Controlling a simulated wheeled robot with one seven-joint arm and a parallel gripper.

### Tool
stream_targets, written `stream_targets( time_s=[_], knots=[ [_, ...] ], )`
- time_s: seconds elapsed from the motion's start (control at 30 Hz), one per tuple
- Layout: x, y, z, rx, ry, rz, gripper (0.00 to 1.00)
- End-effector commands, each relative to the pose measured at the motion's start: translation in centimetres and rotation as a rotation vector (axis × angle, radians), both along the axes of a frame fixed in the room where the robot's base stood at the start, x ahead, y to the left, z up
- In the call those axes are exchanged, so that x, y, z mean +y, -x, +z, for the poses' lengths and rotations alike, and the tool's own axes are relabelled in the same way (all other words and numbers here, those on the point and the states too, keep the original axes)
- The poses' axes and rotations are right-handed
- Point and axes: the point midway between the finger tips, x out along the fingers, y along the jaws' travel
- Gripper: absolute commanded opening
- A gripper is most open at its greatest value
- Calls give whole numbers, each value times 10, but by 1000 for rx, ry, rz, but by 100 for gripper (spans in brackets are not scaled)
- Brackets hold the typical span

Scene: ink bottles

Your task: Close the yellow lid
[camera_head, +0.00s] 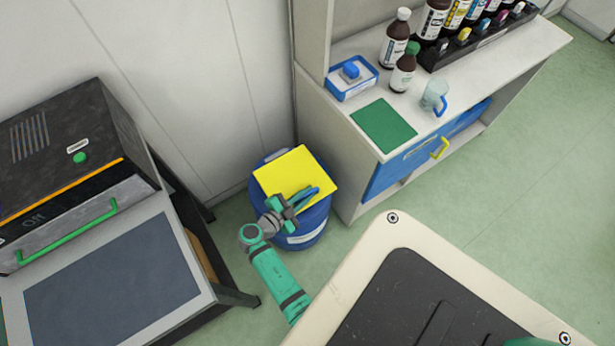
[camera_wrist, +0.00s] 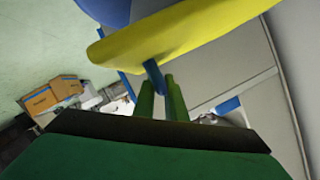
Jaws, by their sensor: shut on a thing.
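The yellow lid (camera_head: 292,170) is a flat square panel over the top of a blue drum (camera_head: 305,230). I cannot tell whether it lies flat on the rim or stands a little raised. A blue handle (camera_head: 308,196) is at its near edge. My gripper (camera_head: 292,203) is at that handle, at the near side of the drum. In the wrist view, my green fingers (camera_wrist: 164,100) are shut on the blue handle (camera_wrist: 155,76) beneath the yellow lid (camera_wrist: 165,38). Part of the blue drum (camera_wrist: 104,10) shows beyond the lid. The drum's opening is hidden.
A black and grey machine (camera_head: 75,170) with a green handle stands at the left. A bench (camera_head: 345,105) with bottles, a blue box (camera_head: 352,85), a mug (camera_head: 434,97) and a green mat (camera_head: 384,125) is close on the right. Open floor lies farther right.

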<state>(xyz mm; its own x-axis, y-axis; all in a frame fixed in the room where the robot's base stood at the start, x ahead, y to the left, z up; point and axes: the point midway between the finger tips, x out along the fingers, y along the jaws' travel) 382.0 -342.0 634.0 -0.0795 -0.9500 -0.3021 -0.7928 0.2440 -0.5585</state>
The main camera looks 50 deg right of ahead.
Motion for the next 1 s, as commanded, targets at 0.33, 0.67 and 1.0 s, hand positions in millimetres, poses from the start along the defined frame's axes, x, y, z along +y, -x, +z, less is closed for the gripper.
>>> stream_targets(
  time_s=[0.33, 0.67, 1.0],
  knots=[
    [-1, 2, -4, 4, 0, 0, 0],
    [-1, 3, -4, 5, -1, -2, 18],
    [28, -1, 6, 3, 0, 1, 18]
  ],
)
